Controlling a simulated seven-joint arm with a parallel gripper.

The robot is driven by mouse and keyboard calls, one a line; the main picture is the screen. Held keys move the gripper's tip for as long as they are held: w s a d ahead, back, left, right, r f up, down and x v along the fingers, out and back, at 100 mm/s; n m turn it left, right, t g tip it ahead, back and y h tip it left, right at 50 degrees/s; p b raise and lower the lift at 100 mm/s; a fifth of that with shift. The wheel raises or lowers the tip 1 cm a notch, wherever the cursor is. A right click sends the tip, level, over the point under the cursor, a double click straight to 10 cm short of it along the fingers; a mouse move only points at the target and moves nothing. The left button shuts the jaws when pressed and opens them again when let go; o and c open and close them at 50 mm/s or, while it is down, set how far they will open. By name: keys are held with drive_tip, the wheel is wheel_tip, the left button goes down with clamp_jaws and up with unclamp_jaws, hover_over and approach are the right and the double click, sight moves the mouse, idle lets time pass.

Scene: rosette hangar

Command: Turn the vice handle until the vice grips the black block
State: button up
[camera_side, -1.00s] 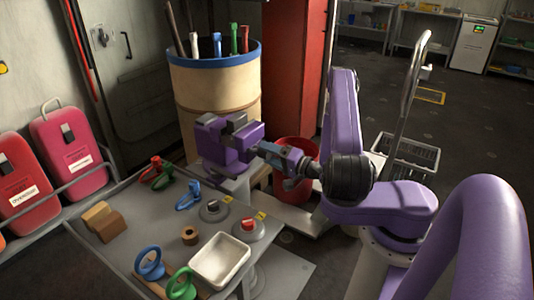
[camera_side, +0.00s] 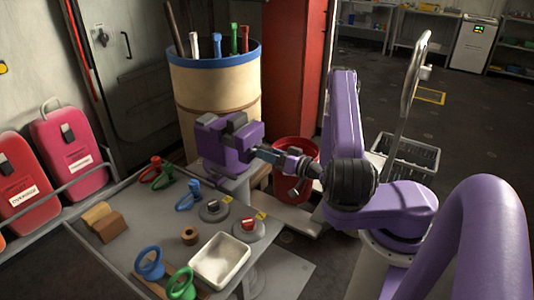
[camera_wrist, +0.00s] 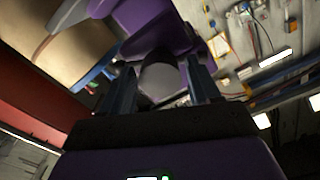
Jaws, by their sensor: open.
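The purple vice (camera_side: 222,150) stands on a pedestal in front of the large drum. A dark block (camera_side: 237,119) shows at the top of its jaws; I cannot tell whether the jaws touch it. My gripper (camera_side: 264,152) is at the right side of the vice, pointing toward it. In the wrist view, the open fingers (camera_wrist: 161,85) stand either side of a rounded grey part (camera_wrist: 160,74) at the vice's end, probably of its screw or handle. I cannot tell whether the fingers touch it. The handle bar is not clearly visible, and the purple vice body (camera_wrist: 150,25) shows beyond.
The drum (camera_side: 215,95) stands close behind the vice.

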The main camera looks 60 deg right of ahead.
drive_tip(key=shift+n, duration=0.8)
drive_tip(key=shift+a+n, duration=0.1)
drive_tip(key=shift+n, duration=0.5)
drive_tip(key=shift+n, duration=0.3)
clamp_jaws()
drive_tip(key=m, duration=1.1)
drive_tip(key=shift+w, duration=0.1)
drive_tip(key=m, duration=0.4)
